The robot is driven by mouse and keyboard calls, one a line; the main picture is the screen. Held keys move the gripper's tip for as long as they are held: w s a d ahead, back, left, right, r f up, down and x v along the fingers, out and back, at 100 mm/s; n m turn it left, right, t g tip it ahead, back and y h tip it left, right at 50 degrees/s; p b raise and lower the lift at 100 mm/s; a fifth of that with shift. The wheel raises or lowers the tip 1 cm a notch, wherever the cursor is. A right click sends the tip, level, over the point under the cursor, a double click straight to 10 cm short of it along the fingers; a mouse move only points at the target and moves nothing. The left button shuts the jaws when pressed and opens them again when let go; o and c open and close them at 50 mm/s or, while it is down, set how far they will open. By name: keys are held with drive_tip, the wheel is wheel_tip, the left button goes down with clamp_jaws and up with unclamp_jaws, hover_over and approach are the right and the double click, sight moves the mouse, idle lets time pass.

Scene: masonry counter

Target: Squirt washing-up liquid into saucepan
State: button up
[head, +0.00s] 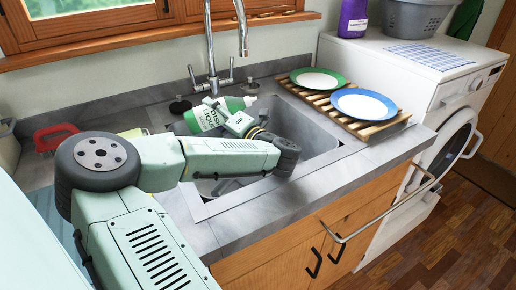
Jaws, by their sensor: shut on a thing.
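The green washing-up liquid bottle (206,119) with a white label is tilted over the left part of the sink (318,134). My gripper (228,114) is shut on the bottle, with a pale finger across its side. My forearm comes in from the left and crosses in front of the sink. A greyish round shape (214,187) shows low in the sink below my forearm. It is mostly hidden, and I cannot tell whether it is the saucepan. No liquid stream is visible.
A tall tap (210,50) stands behind the sink. A wooden rack (388,124) with a green-rimmed plate (318,79) and a blue-rimmed plate (364,105) lies right of it. A red-handled item (56,134) is at the left. The washing machine (400,75) stands at right.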

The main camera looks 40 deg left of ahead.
drive_tip(key=shift+r+m+t+y+p, duration=0.3)
drive_tip(key=shift+r+m+y+p, duration=0.3)
drive_tip(key=shift+r+m, duration=0.5)
idle(4.4)
